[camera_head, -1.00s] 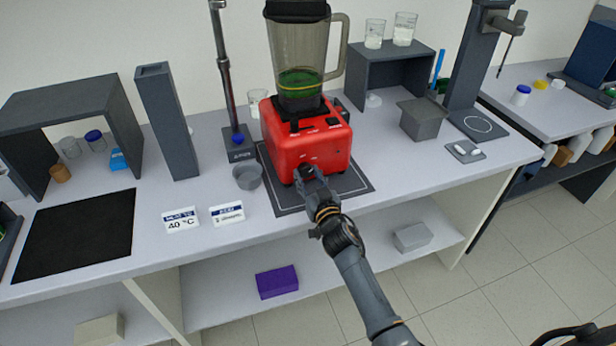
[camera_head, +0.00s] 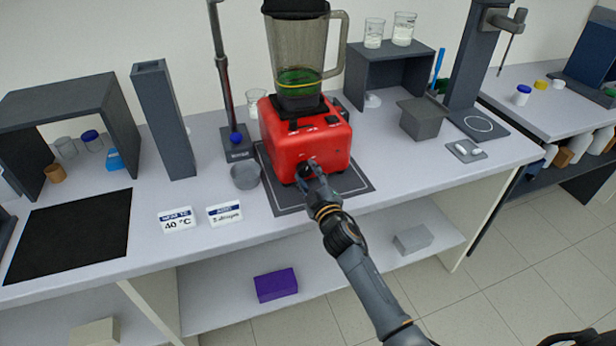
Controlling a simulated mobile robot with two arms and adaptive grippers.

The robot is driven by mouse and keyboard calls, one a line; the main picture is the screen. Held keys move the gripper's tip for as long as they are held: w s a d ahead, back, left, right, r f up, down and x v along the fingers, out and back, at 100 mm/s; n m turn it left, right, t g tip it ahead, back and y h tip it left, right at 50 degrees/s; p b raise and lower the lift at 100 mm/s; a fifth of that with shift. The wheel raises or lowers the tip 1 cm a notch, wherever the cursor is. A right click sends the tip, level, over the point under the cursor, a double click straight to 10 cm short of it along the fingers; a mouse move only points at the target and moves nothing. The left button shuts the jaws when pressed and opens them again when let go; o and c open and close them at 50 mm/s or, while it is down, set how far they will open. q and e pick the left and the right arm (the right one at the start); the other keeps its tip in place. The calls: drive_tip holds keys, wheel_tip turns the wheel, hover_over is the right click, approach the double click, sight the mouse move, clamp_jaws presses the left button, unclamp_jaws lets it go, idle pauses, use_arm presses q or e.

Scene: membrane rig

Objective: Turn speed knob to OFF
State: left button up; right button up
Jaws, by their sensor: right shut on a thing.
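The red blender base (camera_head: 283,138) stands on a dark mat (camera_head: 352,182) on the bench, with a clear jug (camera_head: 302,52) holding green contents on top. My right gripper (camera_head: 308,169) is at the lower front face of the base, shut on the speed knob there. The fingers hide nearly all of the knob, so I cannot read its setting. My left gripper is not in view.
A small grey bowl (camera_head: 245,176) and two label cards, one reading 40 °C (camera_head: 177,220), stand left of the mat. A grey box (camera_head: 422,119) stands to the right. A purple box (camera_head: 276,285) lies on the shelf below.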

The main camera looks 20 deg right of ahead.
drive_tip(key=shift+n, duration=1)
drive_tip(key=o, duration=1.2)
drive_tip(key=shift+s, duration=0.15)
drive_tip(key=s, duration=1.1)
drive_tip(key=shift+s+d, duration=0.25)
drive_tip(key=shift+s, duration=0.15)
